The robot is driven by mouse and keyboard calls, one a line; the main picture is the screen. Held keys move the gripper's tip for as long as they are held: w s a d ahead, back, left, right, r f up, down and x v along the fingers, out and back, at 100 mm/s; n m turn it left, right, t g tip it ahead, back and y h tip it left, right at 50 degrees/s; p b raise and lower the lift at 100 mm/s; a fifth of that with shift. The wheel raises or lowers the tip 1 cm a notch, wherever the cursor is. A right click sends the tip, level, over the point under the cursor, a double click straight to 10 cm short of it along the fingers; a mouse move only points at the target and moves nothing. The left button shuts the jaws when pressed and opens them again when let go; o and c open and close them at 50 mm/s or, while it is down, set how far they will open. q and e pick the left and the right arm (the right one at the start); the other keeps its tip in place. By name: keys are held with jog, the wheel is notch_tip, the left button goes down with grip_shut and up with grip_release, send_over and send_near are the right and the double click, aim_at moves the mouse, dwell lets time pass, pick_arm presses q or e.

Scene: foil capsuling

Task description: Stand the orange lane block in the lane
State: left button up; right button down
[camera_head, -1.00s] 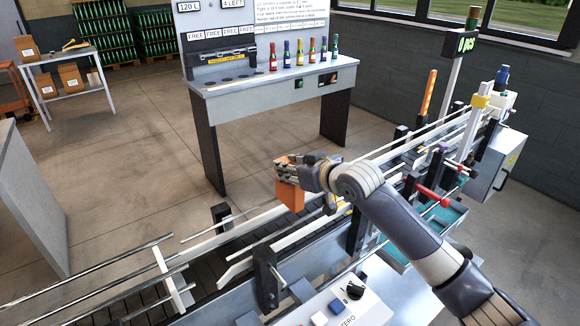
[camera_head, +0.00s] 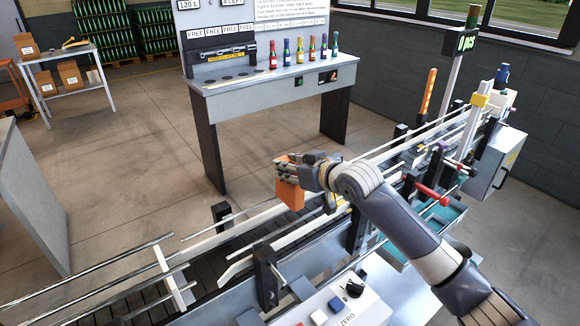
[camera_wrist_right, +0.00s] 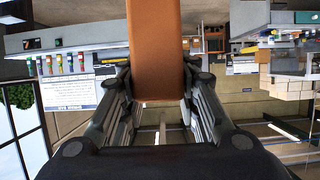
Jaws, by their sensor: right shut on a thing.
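The orange lane block (camera_head: 290,196) hangs from my right gripper (camera_head: 290,170) above the conveyor lane, in the middle of the head view. The gripper is shut on it. In the right wrist view the orange block (camera_wrist_right: 156,45) stands between the two fingers (camera_wrist_right: 158,90). The lane (camera_head: 205,262) has a dark slatted belt between pale guide rails. The block's lower end appears clear of the belt, though the exact gap is hard to tell. My left gripper is not in view.
Pale rails and dark rail posts (camera_head: 265,275) flank the lane close by. A control box with knob and buttons (camera_head: 345,305) is at the front. A grey bench (camera_head: 270,80) with several coloured bottles stands behind. Floor lies open left of the lane.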

aim_at(291, 201)
jog(key=shift+f+b, duration=2.6)
jog(key=shift+f, duration=2.85)
jog(key=c, duration=1.2)
grip_release()
jog(key=shift+o, duration=0.4)
jog(key=shift+s, duration=0.1)
jog(key=v, duration=1.2)
jog(key=shift+f, duration=0.2)
